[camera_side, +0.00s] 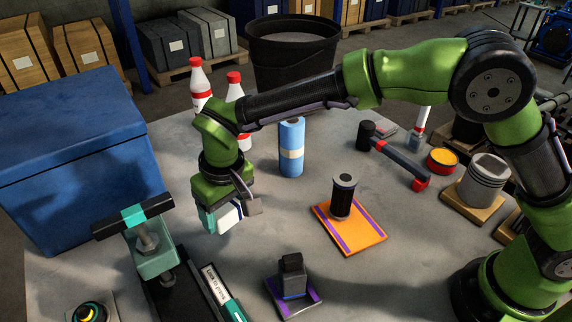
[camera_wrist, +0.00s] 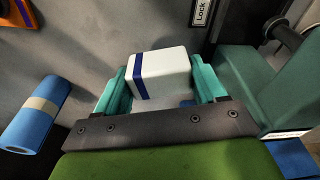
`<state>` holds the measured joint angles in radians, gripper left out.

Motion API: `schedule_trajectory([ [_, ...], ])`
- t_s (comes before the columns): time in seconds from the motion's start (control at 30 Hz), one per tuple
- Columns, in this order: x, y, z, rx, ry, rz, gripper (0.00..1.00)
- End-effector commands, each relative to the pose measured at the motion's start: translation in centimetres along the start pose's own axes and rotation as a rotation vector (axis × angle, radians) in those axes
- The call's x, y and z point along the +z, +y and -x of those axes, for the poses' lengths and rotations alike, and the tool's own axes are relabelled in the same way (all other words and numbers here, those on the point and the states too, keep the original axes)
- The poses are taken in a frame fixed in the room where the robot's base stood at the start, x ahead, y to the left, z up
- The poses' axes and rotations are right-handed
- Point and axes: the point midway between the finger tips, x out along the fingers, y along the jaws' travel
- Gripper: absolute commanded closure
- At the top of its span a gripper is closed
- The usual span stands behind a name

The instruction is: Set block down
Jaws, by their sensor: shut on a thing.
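The white block (camera_wrist: 165,73) with a dark blue stripe is between the two teal fingers of my gripper (camera_wrist: 160,90) in the wrist view. My gripper is shut on it. In the side view the block (camera_side: 228,216) shows partly at my gripper (camera_side: 226,216), mostly hidden by the fingers. My gripper appears to hold it above the grey table (camera_side: 240,285). How far the block is from the tabletop is hard to tell.
A teal vise (camera_side: 155,258) stands close by, front left. A large blue box (camera_side: 75,160) is at left. A blue roll (camera_side: 291,147) stands behind. An orange mat (camera_side: 365,238) with a dark cylinder (camera_side: 343,197) and a purple pad (camera_side: 308,304) with a black part lie right. Grey table between is clear.

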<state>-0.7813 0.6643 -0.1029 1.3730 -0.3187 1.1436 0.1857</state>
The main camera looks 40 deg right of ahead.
Motion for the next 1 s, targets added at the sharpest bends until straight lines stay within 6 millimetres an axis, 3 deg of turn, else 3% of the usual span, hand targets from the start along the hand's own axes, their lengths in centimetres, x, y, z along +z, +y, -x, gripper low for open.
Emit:
schedule_trajectory([
  [0.17, -1.5, 7.5, -0.8, 0.007, -0.007, -0.047, 0.63],
  [0.3, -1.6, 15.2, -1.6, 0.01, -0.011, -0.085, 0.63],
  [0.47, -0.1, 23.6, -2.4, 0.014, -0.01, -0.128, 0.63],
  [0.6, 2.2, 29.9, -2.9, 0.019, -0.007, -0.163, 0.63],
  [0.8, 5.7, 36.0, -3.1, 0.029, 0.0, -0.199, 0.63],
  [1.0, 6.8, 38.1, -3.4, 0.032, 0.003, -0.208, 0.63],
])
